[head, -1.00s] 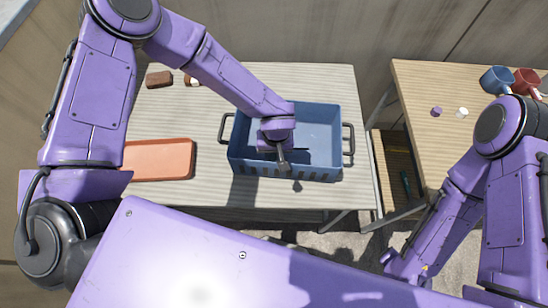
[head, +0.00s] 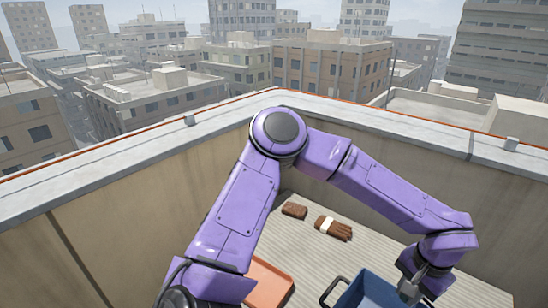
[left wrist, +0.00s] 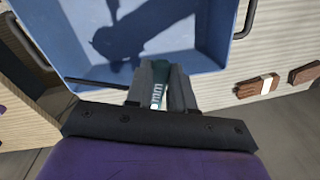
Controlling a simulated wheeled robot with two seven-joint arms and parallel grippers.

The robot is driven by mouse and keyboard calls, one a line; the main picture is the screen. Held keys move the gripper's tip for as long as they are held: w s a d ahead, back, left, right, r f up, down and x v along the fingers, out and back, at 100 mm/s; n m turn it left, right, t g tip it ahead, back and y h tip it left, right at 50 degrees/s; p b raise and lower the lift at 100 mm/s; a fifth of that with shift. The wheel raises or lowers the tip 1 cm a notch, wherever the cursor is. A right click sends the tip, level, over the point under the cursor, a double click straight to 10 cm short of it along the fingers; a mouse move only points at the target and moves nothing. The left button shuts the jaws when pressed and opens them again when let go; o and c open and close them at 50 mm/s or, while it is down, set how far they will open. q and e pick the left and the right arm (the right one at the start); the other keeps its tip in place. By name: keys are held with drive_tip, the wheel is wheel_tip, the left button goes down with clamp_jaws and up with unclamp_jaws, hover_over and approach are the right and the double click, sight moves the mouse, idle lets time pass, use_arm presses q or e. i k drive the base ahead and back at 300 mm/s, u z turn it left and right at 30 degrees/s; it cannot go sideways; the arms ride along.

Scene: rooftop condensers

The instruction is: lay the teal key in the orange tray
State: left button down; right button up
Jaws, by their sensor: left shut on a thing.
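My left gripper (head: 412,288) is above the blue bin (head: 366,293) in the head view. In the left wrist view its fingers (left wrist: 160,90) are shut on the teal key (left wrist: 158,76), which shows only in part between them, with pale marks near its lower end. The bin's floor and walls (left wrist: 215,40) lie beyond the fingers. The orange tray (head: 270,282) lies on the table left of the bin, partly hidden by my left arm; its visible part looks empty. My right gripper is out of view.
A brown block (head: 294,210) and a brown banded bundle (head: 333,228) lie at the back of the slatted table. The bin's dark handle (head: 333,291) sticks out toward the tray. A parapet wall (head: 110,225) stands behind the table.

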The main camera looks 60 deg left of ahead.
sight(259, 287)
drive_tip(key=z, duration=1.3)
drive_tip(key=k, duration=1.05)
drive_tip(key=u, duration=2.05)
